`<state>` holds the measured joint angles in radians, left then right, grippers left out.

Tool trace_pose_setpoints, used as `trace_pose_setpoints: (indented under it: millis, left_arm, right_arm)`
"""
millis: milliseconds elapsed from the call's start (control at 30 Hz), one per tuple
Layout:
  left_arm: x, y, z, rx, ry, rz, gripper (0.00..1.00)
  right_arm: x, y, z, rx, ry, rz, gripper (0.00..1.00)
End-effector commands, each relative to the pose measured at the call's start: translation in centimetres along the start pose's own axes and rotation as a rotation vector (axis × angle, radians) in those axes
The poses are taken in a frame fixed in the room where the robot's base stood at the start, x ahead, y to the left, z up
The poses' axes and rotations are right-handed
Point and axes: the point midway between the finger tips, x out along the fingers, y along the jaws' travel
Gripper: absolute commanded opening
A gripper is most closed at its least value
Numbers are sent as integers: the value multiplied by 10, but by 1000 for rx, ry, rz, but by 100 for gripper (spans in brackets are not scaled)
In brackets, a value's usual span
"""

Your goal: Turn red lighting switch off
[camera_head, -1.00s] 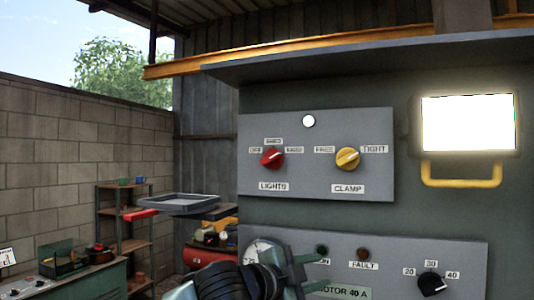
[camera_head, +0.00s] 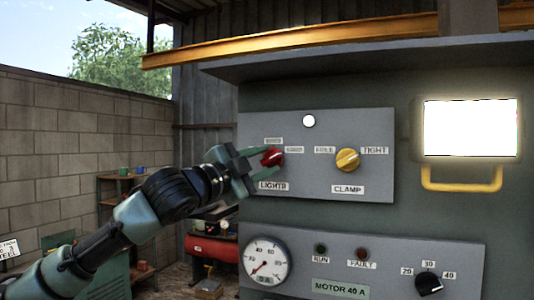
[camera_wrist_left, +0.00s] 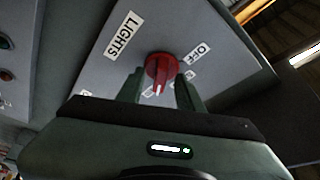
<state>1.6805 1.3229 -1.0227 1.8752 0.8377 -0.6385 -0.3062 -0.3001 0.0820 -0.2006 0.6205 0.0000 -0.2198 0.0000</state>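The red lighting switch (camera_head: 272,157) is a round knob above the LIGHTS label on the grey upper panel. My left gripper (camera_head: 264,162) is at the knob, with one finger above it and one below in the head view. In the left wrist view the red knob (camera_wrist_left: 161,68) sits between the two spread fingers. I cannot tell whether they touch it. Its white pointer mark faces away from the OFF label (camera_wrist_left: 197,53). In the head view the gripper hides the OFF label. My right gripper is not in view.
A yellow CLAMP knob (camera_head: 347,160) is on the same panel, right of the red one. A lower panel holds a gauge (camera_head: 266,261), RUN and FAULT lamps and a black dial (camera_head: 429,284). A bright lamp (camera_head: 470,127) is at right.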

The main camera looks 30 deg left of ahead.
Motion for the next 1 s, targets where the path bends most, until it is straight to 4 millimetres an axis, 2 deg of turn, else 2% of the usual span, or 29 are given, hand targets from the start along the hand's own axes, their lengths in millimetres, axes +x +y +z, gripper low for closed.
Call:
trace_pose_setpoints:
  millis: [133, 400, 533, 767, 1000]
  left_arm:
    - [11, 0, -1, 1, 0, 0, 36]
    - [12, 1, 0, 1, 0, 0, 36]
    - [12, 1, 0, 1, 0, 0, 0]
    - [12, 1, 0, -2, 0, -1, 0]
    - [12, 6, 2, -58, 0, -23, 0]
  right_arm:
    - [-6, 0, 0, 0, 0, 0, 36]
    - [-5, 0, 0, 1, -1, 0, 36]
    - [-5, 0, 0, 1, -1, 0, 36]
    - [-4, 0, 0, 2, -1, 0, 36]
    - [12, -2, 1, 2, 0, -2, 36]
